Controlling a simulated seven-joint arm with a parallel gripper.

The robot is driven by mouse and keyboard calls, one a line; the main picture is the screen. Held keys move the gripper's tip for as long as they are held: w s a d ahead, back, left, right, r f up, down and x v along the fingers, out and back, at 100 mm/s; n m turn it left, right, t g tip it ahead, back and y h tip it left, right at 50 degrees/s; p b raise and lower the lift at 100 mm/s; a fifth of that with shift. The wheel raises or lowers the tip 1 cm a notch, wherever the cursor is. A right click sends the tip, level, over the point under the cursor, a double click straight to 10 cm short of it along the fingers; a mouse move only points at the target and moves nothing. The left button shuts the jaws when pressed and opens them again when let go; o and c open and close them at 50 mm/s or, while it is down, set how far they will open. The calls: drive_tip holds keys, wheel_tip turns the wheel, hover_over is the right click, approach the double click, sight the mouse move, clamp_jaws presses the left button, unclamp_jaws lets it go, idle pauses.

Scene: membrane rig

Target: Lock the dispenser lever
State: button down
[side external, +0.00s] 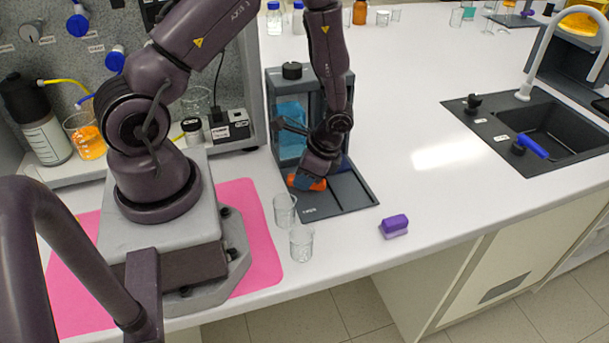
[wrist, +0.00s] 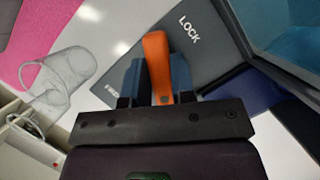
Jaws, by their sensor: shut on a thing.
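The dispenser (side external: 354,190) is a dark grey frame with a flat base plate and a blue panel inside. Its orange lever (side external: 310,184) sits low at the front, over the base plate. My gripper (side external: 307,182) reaches down to it and is shut on the lever. In the wrist view the orange lever (wrist: 157,62) stands between the two blue fingers of my gripper (wrist: 158,80). The word LOCK (wrist: 188,28) is printed on the grey plate beside the lever. Another label left of the lever is partly hidden by a finger.
Two clear beakers (side external: 301,243) stand left of the base plate, near the counter's front edge. A purple block (side external: 394,226) lies to the right. A black sink (side external: 545,130) is at the far right. The white counter between dispenser and sink is clear.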

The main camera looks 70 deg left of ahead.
drive_tip(key=c, duration=1)
unclamp_jaws()
drive_tip(key=shift+o, duration=0.2)
drive_tip(key=v, duration=1.3)
drive_tip(key=shift+d, duration=0.1)
drive_tip(key=s+d+r+n+t+h, duration=0.1)
drive_tip(key=s+d+r+n+t, duration=0.2)
drive_tip(key=r, duration=0.7)
drive_tip(key=s+d+r+n+t+h, duration=0.1)
drive_tip(key=s+d+r+n+t, duration=0.2)
drive_tip(key=s+d+r+t, duration=0.2)
drive_tip(key=s+r+t, duration=0.1)
drive_tip(key=s+r, duration=0.2)
drive_tip(key=r, duration=0.3)
drive_tip(key=shift+r, duration=0.2)
